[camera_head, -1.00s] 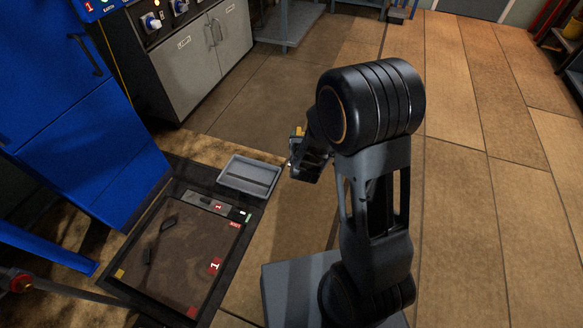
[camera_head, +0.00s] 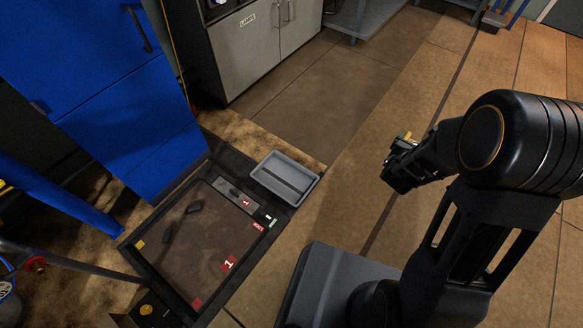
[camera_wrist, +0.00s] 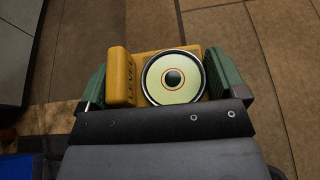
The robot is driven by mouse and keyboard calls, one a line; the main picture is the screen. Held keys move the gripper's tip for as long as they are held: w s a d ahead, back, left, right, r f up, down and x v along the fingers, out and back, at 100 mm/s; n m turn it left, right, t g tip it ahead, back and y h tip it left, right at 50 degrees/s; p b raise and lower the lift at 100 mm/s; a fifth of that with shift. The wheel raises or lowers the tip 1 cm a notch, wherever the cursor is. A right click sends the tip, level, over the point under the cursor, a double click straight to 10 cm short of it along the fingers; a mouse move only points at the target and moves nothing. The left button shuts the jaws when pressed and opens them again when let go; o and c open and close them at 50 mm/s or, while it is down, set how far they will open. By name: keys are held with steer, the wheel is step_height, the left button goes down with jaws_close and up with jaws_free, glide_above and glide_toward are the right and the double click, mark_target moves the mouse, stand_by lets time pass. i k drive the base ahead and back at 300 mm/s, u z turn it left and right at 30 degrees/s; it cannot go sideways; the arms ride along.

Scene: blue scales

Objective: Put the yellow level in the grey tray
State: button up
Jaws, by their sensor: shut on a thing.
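The yellow level (camera_wrist: 121,78) is in my gripper (camera_wrist: 168,85) in the wrist view. It has a round pale bullseye vial with a red ring, and lettering on its left side. The green-padded fingers are shut on it from both sides. In the head view my gripper (camera_head: 392,168) is raised over bare floor, to the right of the grey tray and apart from it. Only a bit of the yellow level (camera_head: 405,137) shows there. The grey tray (camera_head: 300,162) is shallow, looks empty, and sits at the far right corner of the dark-framed platform.
The platform (camera_head: 190,262) holds small dark objects (camera_head: 195,207) and red number labels. A blue cabinet (camera_head: 120,120) stands at left, with a blue post (camera_head: 70,205) in front. A grey cabinet (camera_head: 262,50) stands behind. The floor between tray and gripper is clear.

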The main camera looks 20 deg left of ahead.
mark_target(287, 180)
steer(key=i, duration=3.35)
steer(key=u, duration=5.5)
steer(key=i, duration=0.5)
steer(key=u, duration=0.15)
